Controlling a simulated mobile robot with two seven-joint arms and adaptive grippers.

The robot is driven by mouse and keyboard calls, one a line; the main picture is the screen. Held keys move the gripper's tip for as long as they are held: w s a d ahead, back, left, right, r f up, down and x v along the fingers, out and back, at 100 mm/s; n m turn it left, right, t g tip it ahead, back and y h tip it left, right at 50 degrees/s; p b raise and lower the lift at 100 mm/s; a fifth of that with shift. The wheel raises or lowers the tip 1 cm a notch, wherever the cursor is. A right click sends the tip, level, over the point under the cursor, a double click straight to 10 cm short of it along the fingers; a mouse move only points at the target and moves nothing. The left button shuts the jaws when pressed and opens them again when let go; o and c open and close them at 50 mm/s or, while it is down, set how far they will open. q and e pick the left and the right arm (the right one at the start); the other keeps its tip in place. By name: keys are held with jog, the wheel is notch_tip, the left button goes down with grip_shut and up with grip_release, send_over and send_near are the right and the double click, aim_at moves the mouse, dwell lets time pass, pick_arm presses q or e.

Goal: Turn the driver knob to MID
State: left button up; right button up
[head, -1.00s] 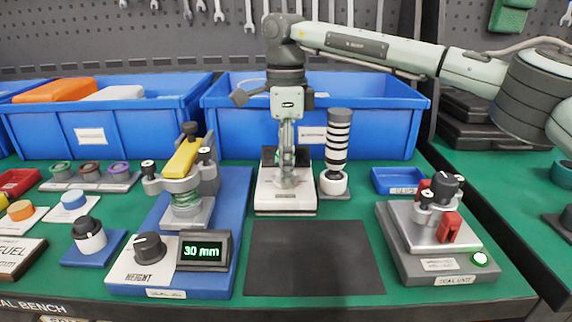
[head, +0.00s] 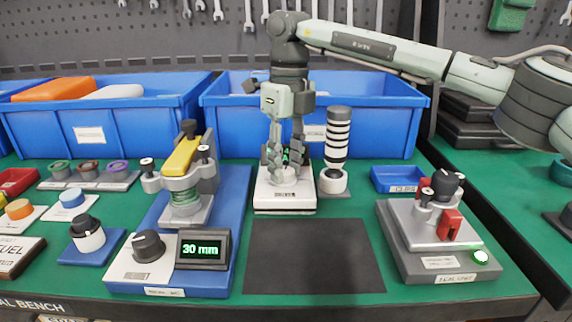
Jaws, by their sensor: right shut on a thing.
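A small white unit (head: 284,205) with a dark display behind stands at the middle of the bench, in front of the blue bins. I take it to be the driver; its label is too small to read. My right gripper (head: 286,174) points straight down over its top, with a finger on each side. It is shut on the driver knob, which the fingers largely hide. The knob's pointer and any MID mark cannot be made out. Green characters on the display show only in part between the fingers. My left gripper is not in view.
A black-and-white striped cylinder (head: 338,138) stands close at the right of the unit. A spring tester (head: 182,200) reading 30 mm, with a black knob (head: 148,246), is at left. A clamp fixture (head: 430,262) is at right. The dark mat (head: 314,256) in front is bare.

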aim_at(288, 169)
jog(key=m, duration=0.4)
jog(key=shift+b, duration=0.35)
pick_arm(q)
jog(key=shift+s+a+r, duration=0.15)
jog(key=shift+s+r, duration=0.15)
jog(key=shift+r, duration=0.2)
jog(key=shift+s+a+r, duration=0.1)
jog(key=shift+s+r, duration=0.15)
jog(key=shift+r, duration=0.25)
pick_arm(e)
jog(key=shift+r+m, duration=0.1)
jog(key=shift+m, duration=0.7)
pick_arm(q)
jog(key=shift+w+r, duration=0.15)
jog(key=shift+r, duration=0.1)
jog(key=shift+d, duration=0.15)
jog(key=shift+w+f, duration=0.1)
pick_arm(e)
jog(key=o, duration=1.2)
jog(key=shift+c, duration=0.2)
notch_tip(288, 169, up, 12)
jog(key=shift+d, duration=0.25)
